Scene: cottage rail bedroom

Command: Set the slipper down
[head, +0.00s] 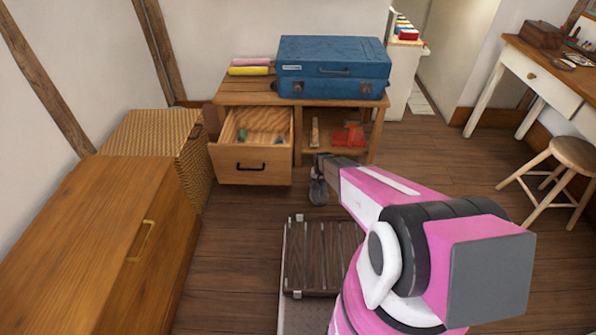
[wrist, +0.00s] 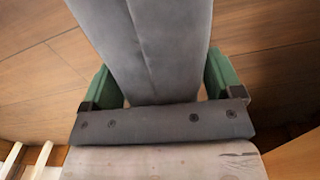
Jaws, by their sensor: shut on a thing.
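The slipper (head: 318,190) is dark grey and hangs below my gripper (head: 322,162) in the head view, in front of the wooden bench's right part. In the wrist view the slipper (wrist: 150,50) shows as a long grey shape between the two green fingers of my gripper (wrist: 162,82). The fingers are shut on it from both sides. The slipper's lower end is close to the floor in the picture. I cannot tell whether it touches the floor.
A wooden bench (head: 226,98) carries a blue suitcase (head: 333,70); its left drawer (head: 250,166) stands open. A slatted dark wooden piece (head: 322,256) lies in front of my arm. A wooden chest (head: 110,240) fills the left. The floor (head: 440,185) at right is clear up to a stool (head: 572,155).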

